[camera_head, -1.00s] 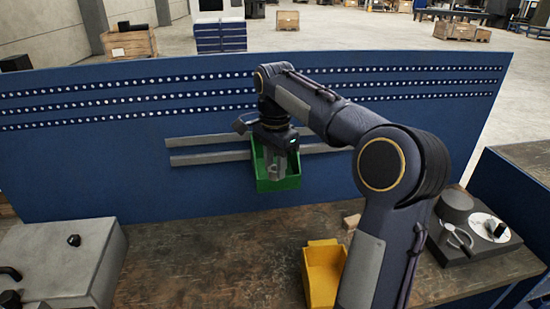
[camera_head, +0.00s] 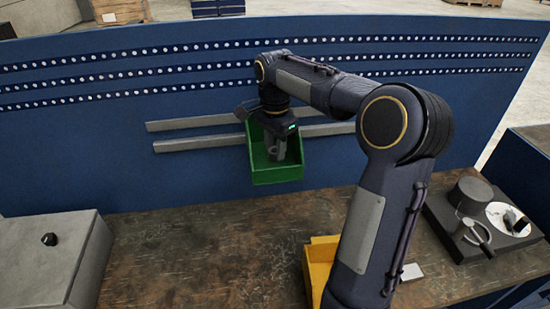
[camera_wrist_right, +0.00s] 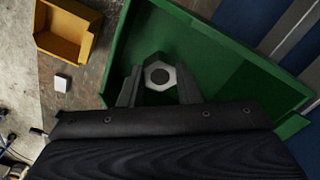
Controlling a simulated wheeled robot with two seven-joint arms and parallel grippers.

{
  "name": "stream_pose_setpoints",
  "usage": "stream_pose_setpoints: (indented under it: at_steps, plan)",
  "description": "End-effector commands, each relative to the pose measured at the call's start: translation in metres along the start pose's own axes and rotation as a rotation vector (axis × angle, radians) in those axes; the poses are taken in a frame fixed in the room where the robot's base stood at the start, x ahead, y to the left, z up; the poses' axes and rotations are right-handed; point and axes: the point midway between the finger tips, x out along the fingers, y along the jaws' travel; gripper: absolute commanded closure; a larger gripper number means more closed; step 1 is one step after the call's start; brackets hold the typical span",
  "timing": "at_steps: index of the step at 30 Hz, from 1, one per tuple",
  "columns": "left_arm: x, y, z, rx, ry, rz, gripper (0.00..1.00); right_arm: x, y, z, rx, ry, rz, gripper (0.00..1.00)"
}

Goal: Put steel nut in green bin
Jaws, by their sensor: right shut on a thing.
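The green bin (camera_head: 277,175) hangs on the blue back panel above the workbench. My right gripper (camera_head: 273,153) points down into the bin's opening. In the right wrist view, the right gripper (camera_wrist_right: 160,88) is shut on the steel nut (camera_wrist_right: 159,74), a grey hexagonal ring with a dark hole. The nut shows against the bin (camera_wrist_right: 222,62), whose green walls surround it in that view. I cannot tell whether the nut touches the bin floor. My left gripper is not in view.
A yellow bin (camera_head: 320,262) stands on the workbench (camera_head: 200,255), partly behind my right arm. A grey box (camera_head: 45,255) is at the left. A dark microscope base with a white disc (camera_head: 505,217) is at the right. Grey rails (camera_head: 195,142) run along the panel.

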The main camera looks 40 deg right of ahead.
Motion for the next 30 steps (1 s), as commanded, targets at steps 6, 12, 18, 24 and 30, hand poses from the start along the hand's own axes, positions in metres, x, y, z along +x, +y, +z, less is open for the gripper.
stream_pose_setpoints:
  at_steps: [6, 12, 18, 24, 30]
  plan:
    - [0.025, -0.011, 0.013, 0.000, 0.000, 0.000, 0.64, 0.032, 0.000, 0.000, 0.000, 0.000, 0.000, 0.95]
    - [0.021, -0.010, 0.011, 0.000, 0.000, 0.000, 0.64, 0.029, 0.000, 0.000, 0.000, 0.000, 0.000, 0.95]
    - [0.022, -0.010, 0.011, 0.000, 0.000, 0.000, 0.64, 0.030, 0.000, 0.000, 0.000, 0.000, 0.001, 0.59]
    - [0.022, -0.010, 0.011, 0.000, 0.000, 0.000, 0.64, 0.030, 0.000, 0.000, 0.000, 0.000, 0.001, 0.48]
    - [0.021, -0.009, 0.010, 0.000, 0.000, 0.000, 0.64, 0.027, 0.000, 0.000, 0.000, 0.000, 0.000, 0.48]
